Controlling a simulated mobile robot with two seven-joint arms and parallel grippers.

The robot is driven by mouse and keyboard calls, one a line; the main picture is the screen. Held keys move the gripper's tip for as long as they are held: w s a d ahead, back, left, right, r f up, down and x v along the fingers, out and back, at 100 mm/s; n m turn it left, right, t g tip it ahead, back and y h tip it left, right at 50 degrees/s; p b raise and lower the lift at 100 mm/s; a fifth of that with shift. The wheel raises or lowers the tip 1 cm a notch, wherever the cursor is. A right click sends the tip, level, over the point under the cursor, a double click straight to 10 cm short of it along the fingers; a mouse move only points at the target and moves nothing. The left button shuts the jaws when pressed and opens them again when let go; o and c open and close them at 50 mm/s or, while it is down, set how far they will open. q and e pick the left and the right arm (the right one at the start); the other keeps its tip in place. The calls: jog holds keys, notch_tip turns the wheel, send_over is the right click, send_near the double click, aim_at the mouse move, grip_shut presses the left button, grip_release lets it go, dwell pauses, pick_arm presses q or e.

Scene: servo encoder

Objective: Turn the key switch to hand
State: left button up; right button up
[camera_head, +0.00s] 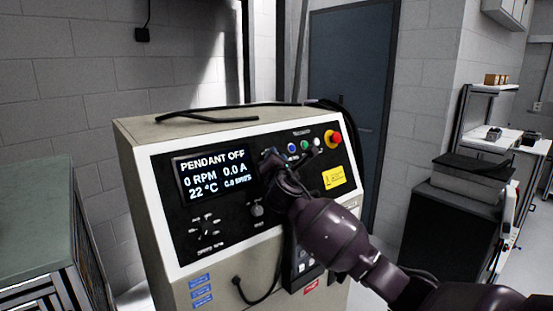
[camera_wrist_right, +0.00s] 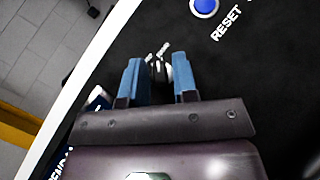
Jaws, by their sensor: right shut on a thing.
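The key switch (camera_wrist_right: 158,70) is on the black panel of the beige control cabinet (camera_head: 170,215). In the right wrist view, its small metallic body sits between the two blue fingers of my right gripper (camera_wrist_right: 158,84), with light marks on the panel just beyond it. The gripper is shut on the key. In the head view, my right gripper (camera_head: 268,160) is at the panel just right of the display and hides the switch. The display (camera_head: 214,174) reads "PENDANT OFF", 0 RPM, 0.0 A and 22 °C. My left gripper is not in view.
A blue reset button (camera_wrist_right: 205,6) is close to the gripper. A green button (camera_head: 305,145) and a red emergency stop (camera_head: 333,139) are further right. A round knob (camera_head: 257,210) is below. A pendant (camera_head: 301,262) with a cable hangs on the cabinet front.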

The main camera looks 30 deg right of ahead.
jog(key=shift+r+m, duration=0.1)
jog(key=shift+m, duration=0.2)
jog(key=o, duration=0.7)
jog(key=shift+c, duration=0.2)
jog(key=shift+s+a+f, duration=0.2)
jog(key=shift+s, duration=0.2)
pick_arm(q)
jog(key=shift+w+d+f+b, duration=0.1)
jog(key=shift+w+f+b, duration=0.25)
jog(key=shift+b, duration=0.5)
pick_arm(e)
jog(key=v, duration=0.9)
jog(key=shift+s+a, duration=0.25)
jog(key=shift+s, duration=0.1)
